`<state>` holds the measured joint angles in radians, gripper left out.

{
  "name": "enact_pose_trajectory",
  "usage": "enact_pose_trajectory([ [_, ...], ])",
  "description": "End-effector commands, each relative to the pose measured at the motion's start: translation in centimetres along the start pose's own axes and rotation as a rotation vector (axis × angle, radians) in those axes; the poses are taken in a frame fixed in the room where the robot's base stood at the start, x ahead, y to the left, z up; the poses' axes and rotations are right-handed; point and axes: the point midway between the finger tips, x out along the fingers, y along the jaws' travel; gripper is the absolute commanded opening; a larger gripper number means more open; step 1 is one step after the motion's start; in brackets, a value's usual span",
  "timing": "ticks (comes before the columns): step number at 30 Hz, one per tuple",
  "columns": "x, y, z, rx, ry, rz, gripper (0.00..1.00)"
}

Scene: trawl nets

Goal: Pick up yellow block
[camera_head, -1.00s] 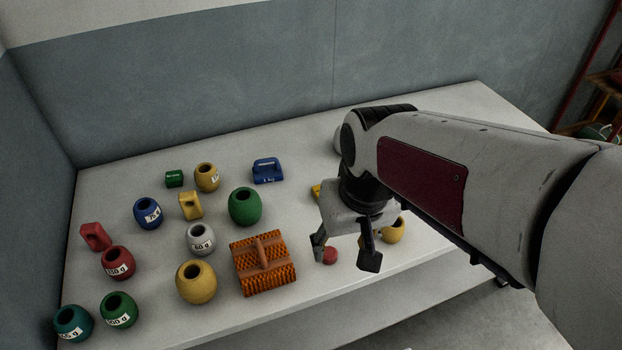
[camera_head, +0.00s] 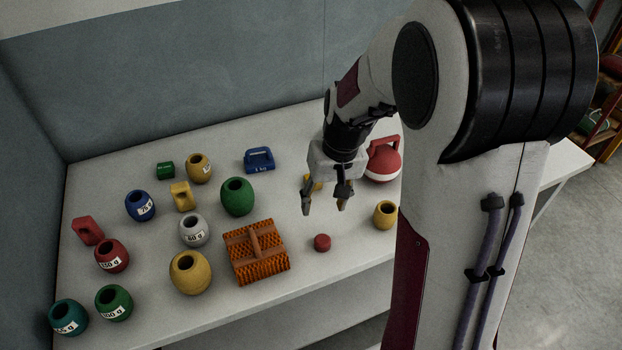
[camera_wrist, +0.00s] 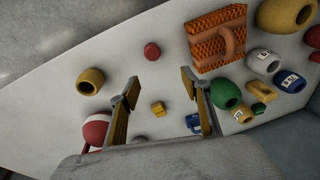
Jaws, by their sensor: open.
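A small yellow block (camera_wrist: 158,109) lies on the white table and shows between the two fingers in the wrist view. In the head view, a yellow piece (camera_head: 314,182) shows behind the fingers, mostly hidden by my gripper (camera_head: 324,205). My gripper is open and empty above the table, fingers pointing down; its fingers also show in the wrist view (camera_wrist: 159,88). Another yellow block-shaped weight with a handle (camera_head: 183,197) stands farther left among the other weights.
A red and white kettlebell (camera_head: 383,160) stands right of my gripper. A red disc (camera_head: 322,242) and a yellow pot (camera_head: 385,215) lie nearer the front edge. An orange brush (camera_head: 257,253), a green pot (camera_head: 238,197) and a blue weight (camera_head: 259,160) stand to the left.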

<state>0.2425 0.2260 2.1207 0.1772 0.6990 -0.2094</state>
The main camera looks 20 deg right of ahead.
Motion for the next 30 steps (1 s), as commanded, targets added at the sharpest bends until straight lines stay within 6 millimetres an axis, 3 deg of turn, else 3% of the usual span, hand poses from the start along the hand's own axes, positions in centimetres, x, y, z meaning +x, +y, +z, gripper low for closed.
enact_pose_trajectory([
  [12,6.5,2.7,-6.3,-0.026,0.036,-0.018,0.47],
  [18,8.8,3.8,-9.2,-0.057,0.079,-0.016,0.47],
  [23,9.7,4.4,-12.5,-0.104,0.146,-0.004,0.47],
  [27,8.6,4.8,-15.6,-0.16,0.229,0.02,0.47],
  [30,8.2,5.0,-16.5,-0.194,0.258,0.034,0.47],
])
